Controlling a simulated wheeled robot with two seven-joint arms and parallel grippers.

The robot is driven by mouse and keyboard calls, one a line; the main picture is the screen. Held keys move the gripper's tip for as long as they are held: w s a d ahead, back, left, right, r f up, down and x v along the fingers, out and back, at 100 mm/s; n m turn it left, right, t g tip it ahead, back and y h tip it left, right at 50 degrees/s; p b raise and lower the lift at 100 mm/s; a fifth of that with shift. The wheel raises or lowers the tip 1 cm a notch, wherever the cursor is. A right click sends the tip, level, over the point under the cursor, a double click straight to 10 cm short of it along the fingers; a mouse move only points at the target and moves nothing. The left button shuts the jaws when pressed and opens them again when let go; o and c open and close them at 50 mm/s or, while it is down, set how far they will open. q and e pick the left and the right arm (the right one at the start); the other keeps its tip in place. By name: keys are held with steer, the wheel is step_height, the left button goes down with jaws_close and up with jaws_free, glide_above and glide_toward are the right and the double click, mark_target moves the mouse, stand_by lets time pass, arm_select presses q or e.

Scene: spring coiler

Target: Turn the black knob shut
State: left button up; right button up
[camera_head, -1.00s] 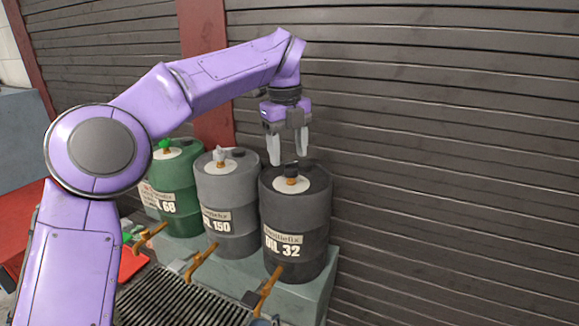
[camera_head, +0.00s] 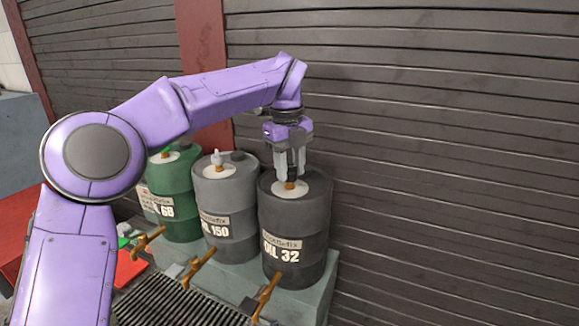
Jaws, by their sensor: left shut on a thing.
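The black drum marked OIL 32 (camera_head: 296,225) stands at the right end of the row, with a pale round plate and a brass stem (camera_head: 290,186) on its lid. My left gripper (camera_head: 291,176) points straight down over this stem. Its fingers are closed in on the black knob on top of the stem, and they hide the knob almost wholly. My right gripper is not in view.
A grey drum (camera_head: 229,231) with a light knob (camera_head: 217,158) and a green drum (camera_head: 178,184) stand to the left on the same grey-green stand (camera_head: 309,298). Brass taps (camera_head: 266,293) stick out in front over a dark grate (camera_head: 172,300). A slatted wall (camera_head: 450,150) rises close behind.

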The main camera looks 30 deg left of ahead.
arm_select(q)
steer(key=n+b, duration=0.1)
steer(key=f+n+b, duration=0.1)
steer(key=n+b, duration=0.4)
steer(key=n, duration=0.2)
steer(key=shift+d+y, duration=0.1)
steer(key=shift+y, duration=0.2)
steer(key=n+b, duration=0.2)
steer(key=n, duration=0.3)
steer(key=shift+w, duration=0.1)
steer(key=shift+d+n+g+b, duration=0.1)
steer(key=shift+n+g+b, duration=0.4)
steer(key=shift+n, duration=1.8)
steer(key=o, duration=1)
steer(key=shift+r, duration=0.25)
